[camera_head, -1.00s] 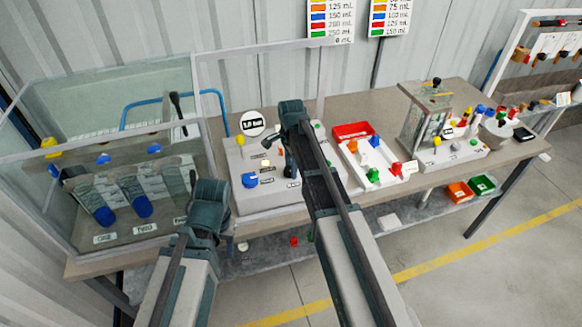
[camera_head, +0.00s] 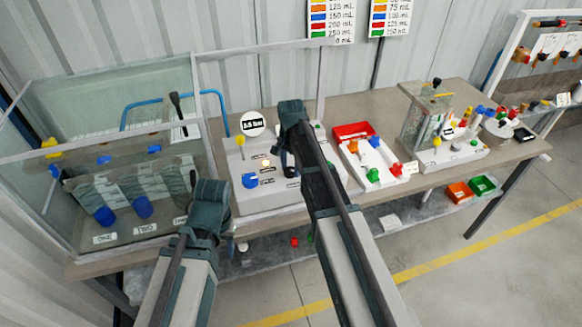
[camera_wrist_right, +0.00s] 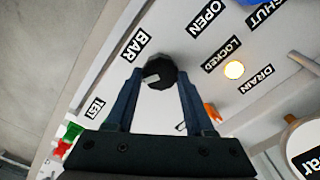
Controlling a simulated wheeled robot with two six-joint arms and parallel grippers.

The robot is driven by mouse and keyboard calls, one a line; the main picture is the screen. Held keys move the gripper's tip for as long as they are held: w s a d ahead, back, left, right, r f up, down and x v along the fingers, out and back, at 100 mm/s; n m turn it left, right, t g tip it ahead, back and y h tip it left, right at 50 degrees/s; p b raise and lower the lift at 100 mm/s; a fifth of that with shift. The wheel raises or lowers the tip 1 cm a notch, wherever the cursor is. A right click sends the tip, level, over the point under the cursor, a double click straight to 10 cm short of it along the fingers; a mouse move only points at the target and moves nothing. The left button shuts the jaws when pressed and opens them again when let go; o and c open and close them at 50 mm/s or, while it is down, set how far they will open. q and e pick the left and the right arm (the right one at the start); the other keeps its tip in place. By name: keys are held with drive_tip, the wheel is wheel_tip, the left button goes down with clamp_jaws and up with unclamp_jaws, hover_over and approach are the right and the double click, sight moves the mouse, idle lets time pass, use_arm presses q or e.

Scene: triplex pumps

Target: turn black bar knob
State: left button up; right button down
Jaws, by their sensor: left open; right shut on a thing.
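The black bar knob (camera_wrist_right: 158,70) shows in the right wrist view, beside the BAR label (camera_wrist_right: 134,44) on a white panel. My right gripper (camera_wrist_right: 160,84) is shut on the knob, with one finger on each side of it. In the head view my right gripper (camera_head: 287,157) is over the white control panel (camera_head: 257,195) and mostly hides the knob. My left gripper (camera_head: 209,208) is open and empty, in front of the table's left part and away from the knob. A round display (camera_head: 252,124) behind the panel appears to read 2.5 Bar.
The panel also carries a blue knob (camera_head: 250,181) and a lit yellow lamp (camera_wrist_right: 234,69). A clear-walled tank (camera_head: 105,90) with blue-ended cylinders stands at left. A white tray (camera_head: 372,160) with coloured parts lies right of the panel.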

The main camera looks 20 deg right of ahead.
drive_tip(key=n, duration=0.5)
drive_tip(key=shift+w+n, duration=0.1)
drive_tip(key=shift+n, duration=0.2)
drive_tip(key=n, duration=0.6)
drive_tip(key=shift+a, duration=0.2)
drive_tip(key=n, duration=0.6)
drive_tip(key=shift+a+n, duration=0.1)
drive_tip(key=shift+n, duration=0.2)
drive_tip(key=n, duration=0.5)
drive_tip(key=shift+n, duration=0.4)
drive_tip(key=shift+c, duration=1.3)
unclamp_jaws()
drive_tip(key=shift+r, duration=0.1)
